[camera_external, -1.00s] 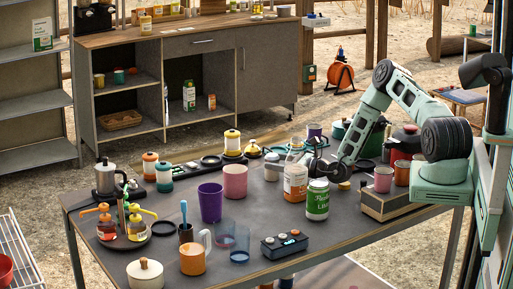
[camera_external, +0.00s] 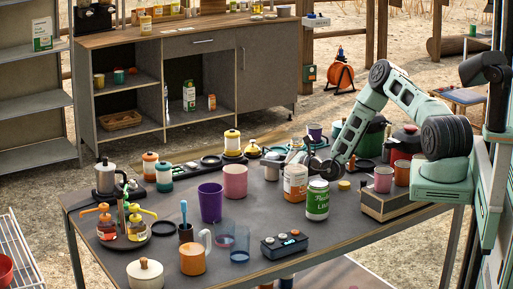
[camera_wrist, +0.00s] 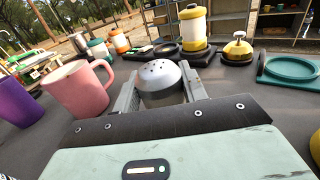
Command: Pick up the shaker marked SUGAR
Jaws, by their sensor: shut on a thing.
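A shaker with a rounded, perforated metal top (camera_wrist: 160,76) stands upright between the fingers of my gripper (camera_wrist: 161,88) in the wrist view. The fingers are shut on it, one on each side. No marking on the shaker is readable, so I cannot tell from the label that it says SUGAR. In the outside view the shaker (camera_external: 271,168) is small and pale, at the back middle of the table, and my gripper (camera_external: 282,160) reaches it from the right. It looks to be on or very near the table top.
A pink mug (camera_external: 235,181) and a purple cup (camera_external: 210,202) stand left of the shaker. An orange-labelled jar (camera_external: 295,184) and a green-labelled jar (camera_external: 318,201) stand in front of my arm. A yellow-topped canister (camera_wrist: 192,28) and a teal dish (camera_wrist: 290,70) lie beyond.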

